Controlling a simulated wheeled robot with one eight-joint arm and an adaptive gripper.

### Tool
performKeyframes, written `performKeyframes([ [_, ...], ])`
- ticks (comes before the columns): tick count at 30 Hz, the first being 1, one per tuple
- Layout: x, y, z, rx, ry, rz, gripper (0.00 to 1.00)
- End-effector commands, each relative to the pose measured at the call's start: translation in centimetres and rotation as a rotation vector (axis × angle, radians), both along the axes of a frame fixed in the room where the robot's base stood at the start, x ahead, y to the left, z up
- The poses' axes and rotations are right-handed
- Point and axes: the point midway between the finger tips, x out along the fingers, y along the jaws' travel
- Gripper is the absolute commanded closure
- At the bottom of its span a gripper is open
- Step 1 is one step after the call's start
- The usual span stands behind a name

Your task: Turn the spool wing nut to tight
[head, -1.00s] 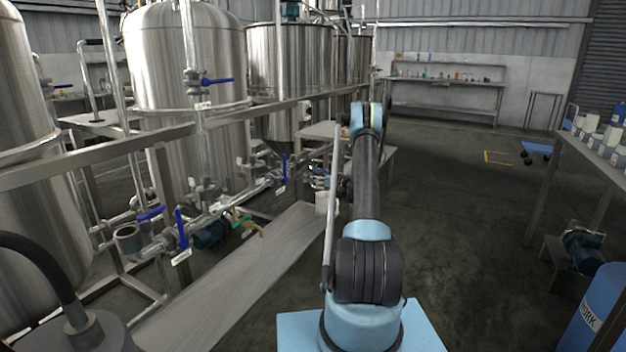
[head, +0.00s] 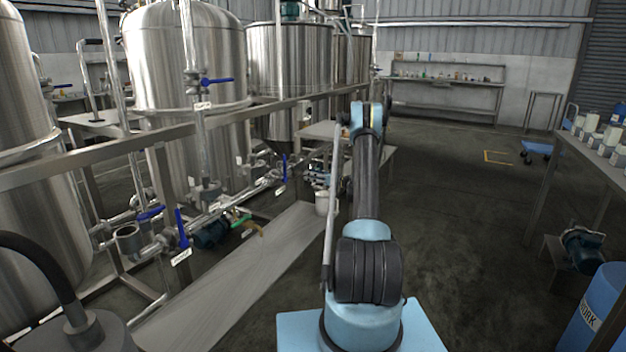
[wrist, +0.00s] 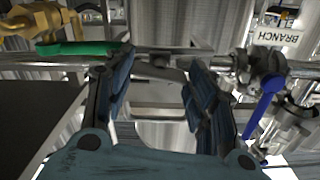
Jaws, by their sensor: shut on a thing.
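In the wrist view my gripper (wrist: 160,68) reaches in with its two dark blue-grey fingers on either side of a small grey metal piece. This piece looks like the spool wing nut (wrist: 160,71), and its ends lie at the fingertips. The fingers are shut on it and hide part of it. It lies in front of a horizontal steel pipe line (wrist: 228,62). In the head view my arm reaches forward to the pipework, and the wing nut is too small to make out there.
In the wrist view a green handle (wrist: 80,47) and a brass fitting (wrist: 42,22) are left of the fingers. A BRANCH tag (wrist: 276,37) and a blue valve handle (wrist: 262,106) are close on the right. In the head view the floor (head: 455,220) to the right is open.

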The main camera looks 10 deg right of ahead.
Motion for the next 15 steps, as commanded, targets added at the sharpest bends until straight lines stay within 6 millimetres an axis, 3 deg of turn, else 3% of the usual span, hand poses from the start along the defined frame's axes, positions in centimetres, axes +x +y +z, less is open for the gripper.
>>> performKeyframes([
  [15,0.06,0.19,0.01,0.282,0.388,0.002,0.73],
])
